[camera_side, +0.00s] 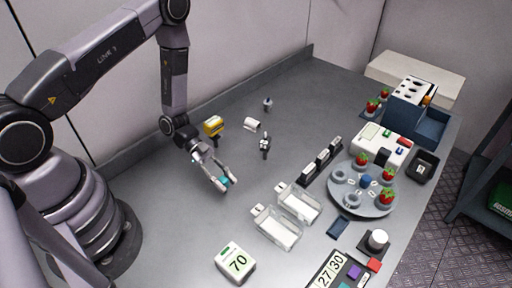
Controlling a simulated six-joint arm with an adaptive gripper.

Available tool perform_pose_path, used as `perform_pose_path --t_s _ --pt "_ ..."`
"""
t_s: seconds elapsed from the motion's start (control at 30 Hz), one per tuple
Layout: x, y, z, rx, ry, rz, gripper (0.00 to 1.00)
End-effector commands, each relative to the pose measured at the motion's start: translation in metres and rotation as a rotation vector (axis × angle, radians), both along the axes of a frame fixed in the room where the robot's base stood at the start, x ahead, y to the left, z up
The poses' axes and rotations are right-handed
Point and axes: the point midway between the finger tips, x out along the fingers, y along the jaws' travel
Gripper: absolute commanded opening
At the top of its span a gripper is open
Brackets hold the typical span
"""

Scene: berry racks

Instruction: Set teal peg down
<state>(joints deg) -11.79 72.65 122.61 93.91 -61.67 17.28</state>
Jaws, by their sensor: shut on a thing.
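The teal peg (224,182) is a small teal piece between the fingertips of my gripper (222,184). My gripper points down and to the right, over the grey table left of the two clear trays. It is shut on the peg. Most of the peg is hidden by the fingers, and I cannot tell whether its lower end touches the table.
Two clear trays (279,226) lie right of my gripper. A white block marked 70 (235,262) stands in front. A yellow item (213,125) stands behind. A round grey plate (372,207) with strawberries is at the right. The table around my gripper is clear.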

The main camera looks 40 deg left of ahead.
Motion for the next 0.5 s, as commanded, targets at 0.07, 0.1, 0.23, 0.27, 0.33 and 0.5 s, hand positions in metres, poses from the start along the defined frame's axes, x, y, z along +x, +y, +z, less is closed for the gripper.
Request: perform_pose_path --t_s 0.07,0.1,0.23,0.27,0.33,0.5 --pt "0.0 0.0 0.0004 0.0 0.0 0.0 0.1" --pt "0.0 0.0 0.0004 0.0 0.0 0.0 0.1" --pt "-0.0002 0.0 -0.0022 0.0 0.001 0.0 0.1" --pt "-0.0002 0.0 -0.0032 0.0 0.001 0.0 0.1" --pt "-0.0001 0.0 -0.0025 0.0 0.0 0.0 0.33" --pt "-0.0001 0.0 -0.0025 0.0 0.0 0.0 0.5"
